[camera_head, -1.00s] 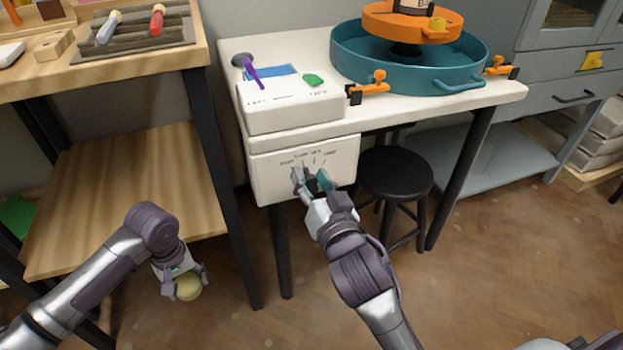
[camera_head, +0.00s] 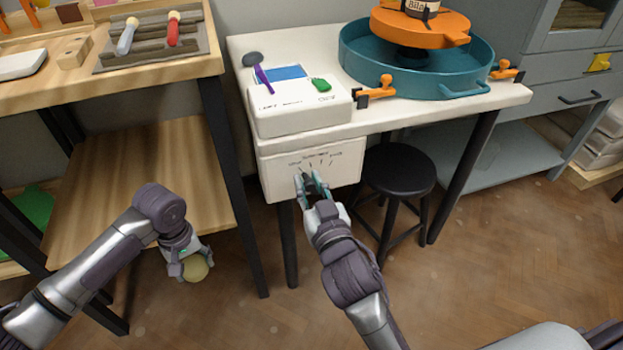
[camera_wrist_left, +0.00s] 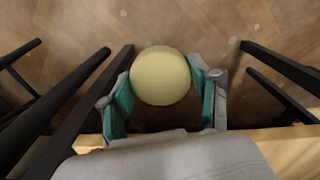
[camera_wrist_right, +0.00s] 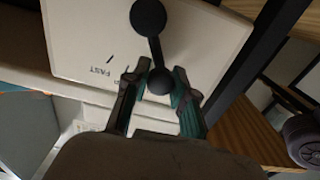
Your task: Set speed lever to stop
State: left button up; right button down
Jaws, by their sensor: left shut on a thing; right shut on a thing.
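The speed lever is a black rod with a round knob (camera_wrist_right: 160,82) on the white control box (camera_head: 350,178) under the table top. My right gripper (camera_head: 308,183) is in front of the box's left half, below the left end of its printed scale. In the right wrist view its fingers (camera_wrist_right: 158,92) are shut around the lever's knob, with the lever's other round end (camera_wrist_right: 148,18) free above. The label FAST (camera_wrist_right: 101,71) shows left of the lever. The exact mark the lever points at is hidden. My left gripper (camera_head: 188,266) is shut on a pale yellow round object (camera_wrist_left: 160,76), over the floor.
A white console (camera_head: 298,107) and a teal basin (camera_head: 415,85) with an orange wheel (camera_head: 420,28) stand on the white table (camera_head: 505,92). A black stool (camera_head: 400,170) stands right of my right gripper. A wooden bench (camera_head: 150,62) is at left.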

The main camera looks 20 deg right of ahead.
jog(key=c, duration=1)
grip_release()
jog(key=shift+o, duration=0.2)
jog(key=s, duration=1.2)
jog(key=shift+d, duration=0.15)
